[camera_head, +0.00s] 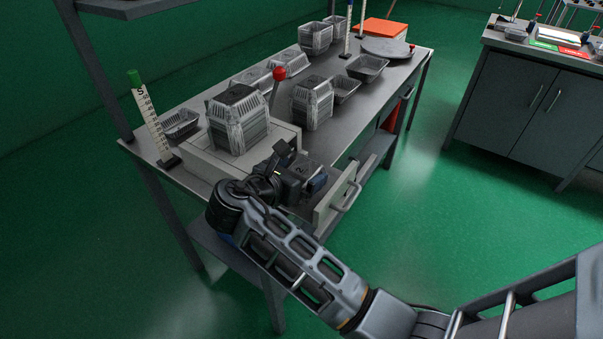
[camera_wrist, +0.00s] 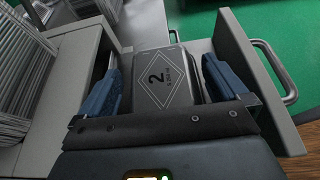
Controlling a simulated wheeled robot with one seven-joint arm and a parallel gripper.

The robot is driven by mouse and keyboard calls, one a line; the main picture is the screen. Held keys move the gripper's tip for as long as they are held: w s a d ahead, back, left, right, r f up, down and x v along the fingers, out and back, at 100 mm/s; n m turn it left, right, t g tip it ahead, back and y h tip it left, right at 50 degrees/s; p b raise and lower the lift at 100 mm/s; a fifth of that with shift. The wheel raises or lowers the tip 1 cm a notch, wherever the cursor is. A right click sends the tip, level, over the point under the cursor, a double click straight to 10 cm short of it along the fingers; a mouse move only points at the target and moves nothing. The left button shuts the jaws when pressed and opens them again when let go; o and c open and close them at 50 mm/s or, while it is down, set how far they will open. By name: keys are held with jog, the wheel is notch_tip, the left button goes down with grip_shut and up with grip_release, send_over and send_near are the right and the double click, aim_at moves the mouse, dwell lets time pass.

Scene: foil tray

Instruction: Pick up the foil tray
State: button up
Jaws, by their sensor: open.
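A foil tray with a dark grey top, marked "2" in a diamond, lies between my fingers in the wrist view (camera_wrist: 166,78). It sits in or over a pulled-out drawer (camera_wrist: 250,75), and its sides are mostly hidden. My gripper (camera_wrist: 161,68) is open, with one blue-padded finger on each side of the tray; I cannot tell if either touches it. In the head view my gripper (camera_head: 301,172) is low at the drawer by the bench's near edge, and hides much of the tray.
Tall foil tray stacks (camera_head: 238,122) and (camera_head: 312,105) stand on the bench, one beside the drawer. A red-knobbed lever (camera_head: 279,74) stands between them. A scale post (camera_head: 152,125) is at the left. The drawer's handle (camera_head: 347,197) juts out to the right. Green floor is clear beyond.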

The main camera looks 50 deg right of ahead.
jog(key=shift+d+f, duration=0.2)
jog(key=shift+d, duration=0.3)
jog(key=c, duration=0.9)
